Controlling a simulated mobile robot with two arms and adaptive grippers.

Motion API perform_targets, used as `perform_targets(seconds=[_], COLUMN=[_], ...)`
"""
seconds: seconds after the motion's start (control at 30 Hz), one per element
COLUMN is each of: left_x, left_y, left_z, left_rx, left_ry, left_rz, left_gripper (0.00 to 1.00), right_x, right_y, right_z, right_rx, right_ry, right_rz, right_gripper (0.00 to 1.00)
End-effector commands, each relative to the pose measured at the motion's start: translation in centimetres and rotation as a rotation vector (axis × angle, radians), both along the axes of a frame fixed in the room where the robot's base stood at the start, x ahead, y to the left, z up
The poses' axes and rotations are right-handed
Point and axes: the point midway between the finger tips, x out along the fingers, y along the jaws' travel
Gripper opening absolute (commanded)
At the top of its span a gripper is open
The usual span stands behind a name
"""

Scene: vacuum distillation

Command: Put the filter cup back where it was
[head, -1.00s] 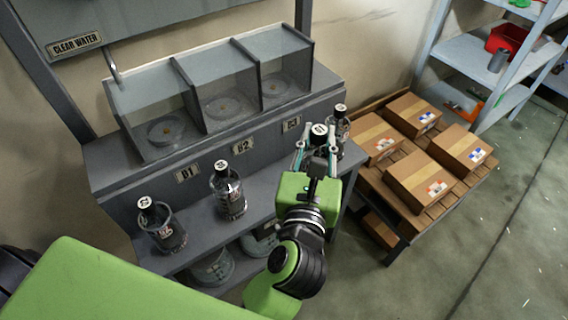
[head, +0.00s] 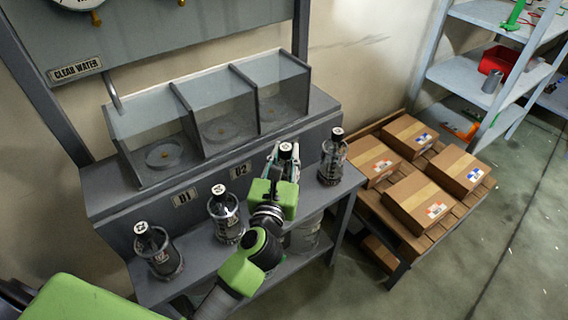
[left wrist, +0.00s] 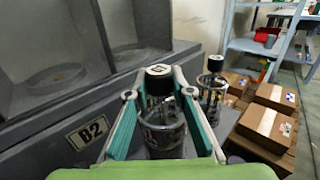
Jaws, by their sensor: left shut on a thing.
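The filter cup (head: 286,150) is a clear, round vessel with a black, white-labelled top. My left gripper (head: 285,160) is shut on it, at the front of the grey stand, between two similar cups. In the left wrist view the teal fingers press on both sides of the cup (left wrist: 163,130), which is upright with its cap between the fingertips. In the head view the gripper hides its lower part, so I cannot tell if it touches the ledge. Similar cups stand on the ledge: one far left (head: 158,252), one at middle (head: 226,217), one right (head: 333,163). My right gripper is not in view.
Larger vessels (head: 305,236) are on the lower shelf. Cardboard boxes (head: 419,197) lie on a pallet at the right.

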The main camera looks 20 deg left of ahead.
Motion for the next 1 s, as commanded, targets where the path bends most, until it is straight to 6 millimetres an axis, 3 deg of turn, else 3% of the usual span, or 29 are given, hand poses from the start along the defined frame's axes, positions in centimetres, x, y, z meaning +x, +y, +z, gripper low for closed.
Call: perform_targets(seconds=[0.3, 0.77, 0.8, 0.83, 1.0], left_x=[0.5, 0.5, 0.5, 0.5, 0.5], left_y=[0.5, 0.5, 0.5, 0.5, 0.5], left_z=[-3.4, -4.0, -4.1, -4.1, -4.1], left_rx=[0.000, -0.001, -0.001, -0.001, 0.000], left_ry=[-0.002, -0.004, 0.001, 0.001, 0.001], left_rz=[0.001, 0.000, 0.001, 0.001, 0.001], left_gripper=[0.00, 0.00, 0.32, 0.38, 0.38], right_x=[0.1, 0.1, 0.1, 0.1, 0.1], right_y=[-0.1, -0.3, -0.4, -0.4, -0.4], right_z=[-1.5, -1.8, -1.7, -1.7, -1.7], right_rx=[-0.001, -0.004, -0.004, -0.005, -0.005], right_ry=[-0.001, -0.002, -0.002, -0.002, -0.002], right_rz=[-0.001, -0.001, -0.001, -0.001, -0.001], right_gripper=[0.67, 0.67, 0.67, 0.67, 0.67])
